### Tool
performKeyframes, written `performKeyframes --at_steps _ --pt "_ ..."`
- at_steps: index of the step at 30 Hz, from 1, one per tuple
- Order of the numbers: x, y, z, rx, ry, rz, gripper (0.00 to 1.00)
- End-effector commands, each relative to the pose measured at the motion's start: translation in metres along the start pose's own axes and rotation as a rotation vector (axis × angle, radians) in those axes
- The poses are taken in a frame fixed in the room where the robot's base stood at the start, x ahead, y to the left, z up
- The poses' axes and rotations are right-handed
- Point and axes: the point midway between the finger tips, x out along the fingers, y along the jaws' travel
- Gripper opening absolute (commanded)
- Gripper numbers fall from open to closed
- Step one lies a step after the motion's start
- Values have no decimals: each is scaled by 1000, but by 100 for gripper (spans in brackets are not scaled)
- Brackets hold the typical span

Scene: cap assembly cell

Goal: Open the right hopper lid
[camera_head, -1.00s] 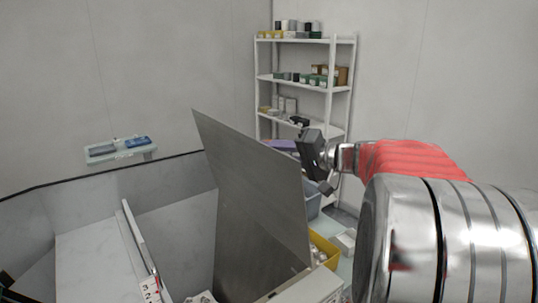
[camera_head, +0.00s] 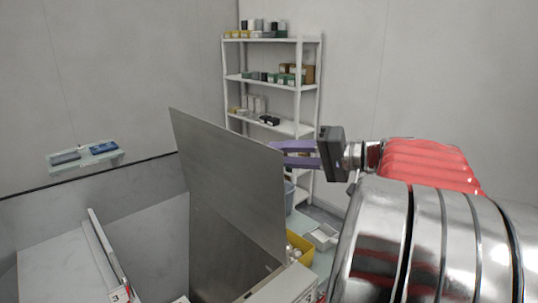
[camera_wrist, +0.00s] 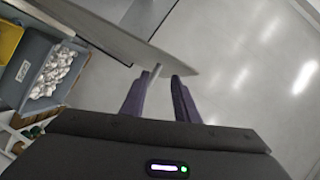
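The hopper lid (camera_head: 225,170) is a flat grey metal panel standing steeply raised over the hopper in the head view. In the wrist view its thin edge (camera_wrist: 120,40) runs diagonally across the top left. My gripper (camera_head: 280,149) has purple fingers and points left at the lid's upper right edge; the lid may hide the fingertips. In the wrist view the fingers (camera_wrist: 158,82) are apart, with the lid's tip end and a small grey rod-like piece (camera_wrist: 154,73) just beyond or between their tips. I cannot tell if they touch.
A blue-grey bin of white pieces (camera_wrist: 40,88) and a yellow bin (camera_head: 299,242) stand beyond the lid. A white shelf rack (camera_head: 318,100) stands at the back. A small wall tray (camera_head: 88,157) is at left. Open floor (camera_wrist: 245,70) lies right in the wrist view.

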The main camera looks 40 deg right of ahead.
Motion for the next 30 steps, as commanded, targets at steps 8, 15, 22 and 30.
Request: performKeyframes --at_steps 8,15,22,30 --pt "-15 0 0 1 1 0 28" --pt "-15 0 0 1 1 0 27" --pt "-14 8 2 -6 -21 38 10" --pt "-17 45 9 -50 -125 233 0"
